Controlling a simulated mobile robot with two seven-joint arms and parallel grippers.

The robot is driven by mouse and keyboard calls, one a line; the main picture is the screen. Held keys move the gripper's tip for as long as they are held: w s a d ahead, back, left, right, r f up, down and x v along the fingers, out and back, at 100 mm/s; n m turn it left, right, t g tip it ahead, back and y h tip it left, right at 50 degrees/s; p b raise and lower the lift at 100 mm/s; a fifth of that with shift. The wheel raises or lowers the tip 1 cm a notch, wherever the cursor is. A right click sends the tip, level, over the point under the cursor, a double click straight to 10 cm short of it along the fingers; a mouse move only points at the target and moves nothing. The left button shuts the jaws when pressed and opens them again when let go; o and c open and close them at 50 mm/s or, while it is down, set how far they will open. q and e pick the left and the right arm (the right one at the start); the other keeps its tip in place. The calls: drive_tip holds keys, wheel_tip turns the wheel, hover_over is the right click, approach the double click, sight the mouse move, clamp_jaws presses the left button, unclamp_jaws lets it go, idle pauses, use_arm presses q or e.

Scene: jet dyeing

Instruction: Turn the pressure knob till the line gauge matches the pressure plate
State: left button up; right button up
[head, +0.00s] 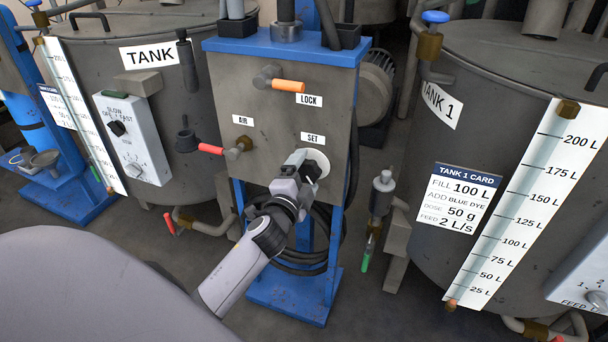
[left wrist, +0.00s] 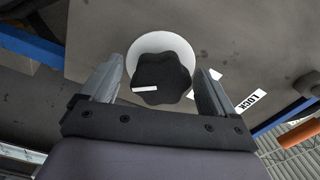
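The pressure knob (head: 312,172) is black and lobed, on a white round disc (head: 319,158) under the SET label (head: 313,138) of the grey panel. My left gripper (head: 303,167) is at the knob and partly hides it. In the left wrist view the knob (left wrist: 162,78) with its white mark (left wrist: 146,89) lies between the two fingers of my left gripper (left wrist: 160,80). The fingers stand apart, with a small gap beside the knob on the left; contact on the right is unclear. I cannot make out a line gauge or pressure plate. My right gripper is not in view.
The panel also carries an orange LOCK handle (head: 288,85) and a red AIR handle (head: 211,149). A tank with a white control box (head: 134,140) stands left; Tank 1 (head: 430,190), with its card (head: 459,198) and level scale (head: 530,200), stands right. Cables (head: 300,258) hang below the panel.

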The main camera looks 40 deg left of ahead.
use_arm(q)
drive_tip(key=shift+s, duration=0.1)
drive_tip(key=shift+s+d, duration=0.15)
drive_tip(key=shift+s, duration=0.1)
drive_tip(key=v, duration=0.6)
drive_tip(key=shift+s, duration=0.25)
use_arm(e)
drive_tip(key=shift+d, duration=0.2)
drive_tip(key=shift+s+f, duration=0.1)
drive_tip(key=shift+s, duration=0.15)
